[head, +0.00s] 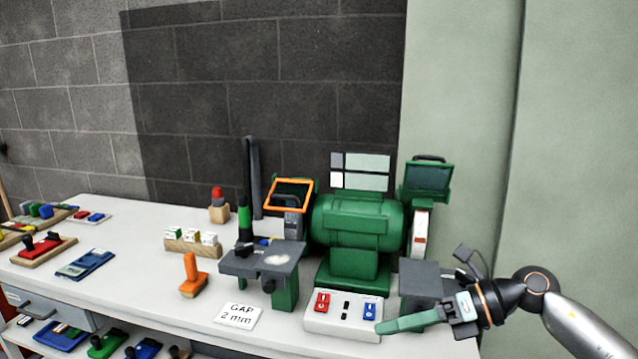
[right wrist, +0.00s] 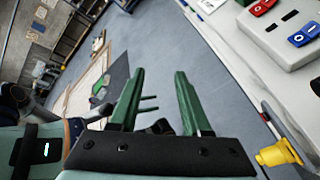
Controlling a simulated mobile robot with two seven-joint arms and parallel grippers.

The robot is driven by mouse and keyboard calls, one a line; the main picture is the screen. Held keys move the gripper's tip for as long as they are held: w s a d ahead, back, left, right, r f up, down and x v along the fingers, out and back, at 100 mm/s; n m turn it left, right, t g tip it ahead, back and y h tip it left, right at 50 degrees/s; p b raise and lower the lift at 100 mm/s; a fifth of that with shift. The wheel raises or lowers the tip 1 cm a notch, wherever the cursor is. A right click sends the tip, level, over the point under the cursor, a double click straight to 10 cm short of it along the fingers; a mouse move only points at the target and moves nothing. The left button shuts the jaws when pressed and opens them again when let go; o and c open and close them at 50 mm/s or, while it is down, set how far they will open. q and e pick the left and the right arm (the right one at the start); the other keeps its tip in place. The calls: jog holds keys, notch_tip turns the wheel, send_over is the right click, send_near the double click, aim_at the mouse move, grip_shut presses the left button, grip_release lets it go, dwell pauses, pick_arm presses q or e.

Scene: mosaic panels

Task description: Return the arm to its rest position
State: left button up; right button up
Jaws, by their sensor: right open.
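My right arm comes in from the right in the head view. My right gripper (head: 382,327) has green fingers and points left, in front of the grinder's right side, near the bench's front edge. In the right wrist view its two green fingers (right wrist: 159,76) stand apart with nothing between them, and grey floor shows behind them. My left arm and gripper are not in view.
A green bench grinder (head: 352,225) with a red and blue switch box (head: 342,316) stands close to the gripper. The white bench (head: 130,285) carries an orange tool (head: 192,276) and a gap card (head: 239,315). Open floor (right wrist: 190,45) lies beside the bench.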

jog(key=s+a+m+t+y+p, duration=0.2)
jog(key=a+m+t+y, duration=0.25)
jog(key=a+m, duration=0.2)
jog(key=s+d+f+m+t+h+p, duration=0.1)
jog(key=d+f+m+t+h, duration=0.3)
jog(key=m, duration=0.5)
jog(key=s+d+f+m+t+h+p, duration=0.1)
jog(key=s+f+m+t+h, duration=0.15)
jog(key=f+m, duration=0.45)
jog(key=d+f+m+t+h+p, duration=0.1)
jog(key=d+f+m+t+h, duration=0.25)
jog(key=m, duration=0.65)
jog(key=s+d+f+m+g+h, duration=0.2)
jog(key=s+f+m+g+h, duration=0.3)
jog(key=s+f, duration=0.9)
jog(key=s+m+g+p, duration=0.1)
jog(key=s+m+g, duration=0.1)
jog(key=m, duration=0.1)
jog(key=shift+s+d, duration=0.15)
jog(key=shift+s, duration=0.05)
